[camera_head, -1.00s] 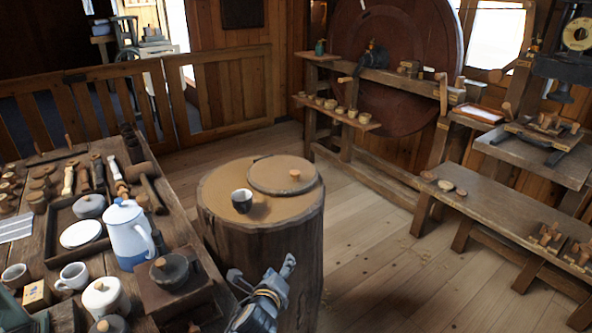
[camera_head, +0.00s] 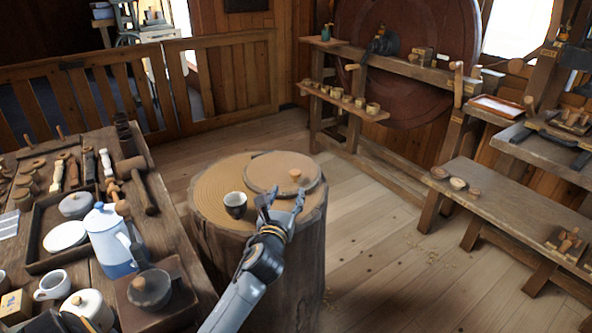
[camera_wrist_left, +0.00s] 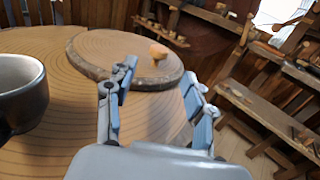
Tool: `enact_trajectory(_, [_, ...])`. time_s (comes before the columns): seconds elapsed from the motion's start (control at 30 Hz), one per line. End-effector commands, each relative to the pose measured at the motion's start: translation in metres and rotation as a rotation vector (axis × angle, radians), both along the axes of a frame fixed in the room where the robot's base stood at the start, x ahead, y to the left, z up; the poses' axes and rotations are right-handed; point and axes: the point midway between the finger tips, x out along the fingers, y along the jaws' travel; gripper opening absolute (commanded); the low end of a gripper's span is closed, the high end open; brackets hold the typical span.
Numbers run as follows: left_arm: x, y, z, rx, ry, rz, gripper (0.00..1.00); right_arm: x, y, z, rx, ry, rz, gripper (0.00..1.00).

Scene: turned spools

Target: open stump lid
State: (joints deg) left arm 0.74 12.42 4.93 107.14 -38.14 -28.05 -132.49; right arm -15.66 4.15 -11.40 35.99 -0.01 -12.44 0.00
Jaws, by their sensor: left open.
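The stump (camera_head: 210,195) stands upright in the middle of the room. Its round wooden lid (camera_head: 268,172) lies on the top, with a small orange-brown knob (camera_head: 295,174). The lid (camera_wrist_left: 105,60) and knob (camera_wrist_left: 158,51) also show in the left wrist view, beyond the fingers. My left gripper (camera_head: 283,200) is open and empty at the near side of the lid, short of the knob. In the left wrist view its fingers (camera_wrist_left: 157,85) are spread apart, with the knob seen between them. My right gripper is not in view.
A dark cup (camera_head: 235,205) stands on the stump left of the lid; it also shows in the wrist view (camera_wrist_left: 22,95). A cluttered workbench (camera_head: 160,215) with a blue-white coffee pot (camera_head: 112,245) is at left. A low bench (camera_head: 500,200) is at right, with open floor (camera_head: 385,240) between.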

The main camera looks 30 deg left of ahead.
Motion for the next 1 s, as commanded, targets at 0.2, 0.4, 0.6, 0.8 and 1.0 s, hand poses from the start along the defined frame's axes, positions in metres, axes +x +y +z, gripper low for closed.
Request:
enact_trajectory(0.2, [0.046, 0.019, 0.001, -0.001, -0.002, 0.002, 0.53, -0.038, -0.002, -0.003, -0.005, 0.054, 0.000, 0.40])
enact_trajectory(0.4, [0.081, 0.033, 0.001, -0.003, -0.001, 0.002, 0.53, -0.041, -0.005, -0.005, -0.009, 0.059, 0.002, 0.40])
enact_trajectory(0.6, [0.099, 0.041, 0.000, -0.002, -0.001, 0.001, 0.53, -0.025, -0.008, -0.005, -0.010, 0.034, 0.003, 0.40])
enact_trajectory(0.8, [0.103, 0.043, 0.000, -0.001, 0.001, 0.000, 0.53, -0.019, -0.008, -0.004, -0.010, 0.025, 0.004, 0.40])
enact_trajectory(1.0, [0.103, 0.043, 0.000, -0.001, 0.000, 0.000, 0.47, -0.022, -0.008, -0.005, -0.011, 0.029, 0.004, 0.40])
